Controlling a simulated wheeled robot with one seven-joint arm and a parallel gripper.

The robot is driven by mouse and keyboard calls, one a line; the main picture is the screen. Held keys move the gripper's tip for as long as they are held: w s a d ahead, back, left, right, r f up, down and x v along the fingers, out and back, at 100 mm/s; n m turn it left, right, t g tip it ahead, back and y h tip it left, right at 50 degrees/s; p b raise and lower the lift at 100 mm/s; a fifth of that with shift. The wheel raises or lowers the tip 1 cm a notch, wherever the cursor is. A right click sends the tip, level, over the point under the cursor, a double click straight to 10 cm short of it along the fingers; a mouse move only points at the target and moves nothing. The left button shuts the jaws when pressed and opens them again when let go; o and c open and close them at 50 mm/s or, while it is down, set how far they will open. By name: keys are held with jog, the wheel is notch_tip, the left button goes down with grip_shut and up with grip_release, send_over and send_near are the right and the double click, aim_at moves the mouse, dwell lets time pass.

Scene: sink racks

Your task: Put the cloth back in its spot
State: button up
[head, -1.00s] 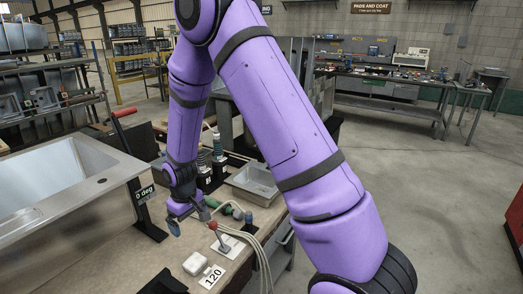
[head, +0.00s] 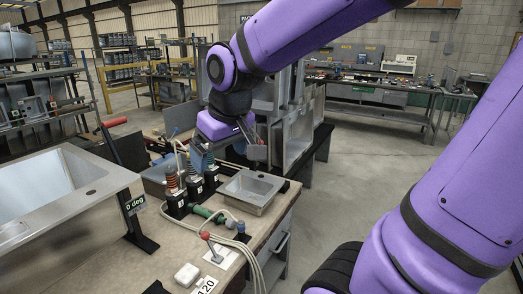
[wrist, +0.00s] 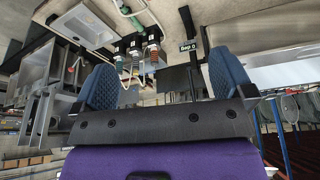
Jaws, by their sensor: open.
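A small white block-like item (head: 187,274) lies on the front of the worktop beside the "120" card. It may be the folded cloth, but I cannot tell for sure. No other clear cloth shows. My gripper (head: 228,154) is in the air over the back of the worktop, above and behind the coil-topped black fittings, well away from the white item. In the wrist view its two blue pads (wrist: 165,82) are wide apart with nothing between them.
A large steel sink (head: 100,172) stands at left with a "0 deg" tag. A small steel basin (head: 262,208) sits at the worktop's right edge. Several black fittings (head: 195,188), a green valve (head: 202,212) and pale hoses (head: 262,262) crowd the middle. Steel frames stand behind.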

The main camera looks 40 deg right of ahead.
jog(key=s+d+r+t, duration=0.1)
jog(key=s+r, duration=0.2)
jog(key=s, duration=0.8)
jog(key=shift+r+m, duration=0.25)
jog(key=shift+m, duration=0.15)
jog(key=shift+w, duration=0.1)
dwell(0.3)
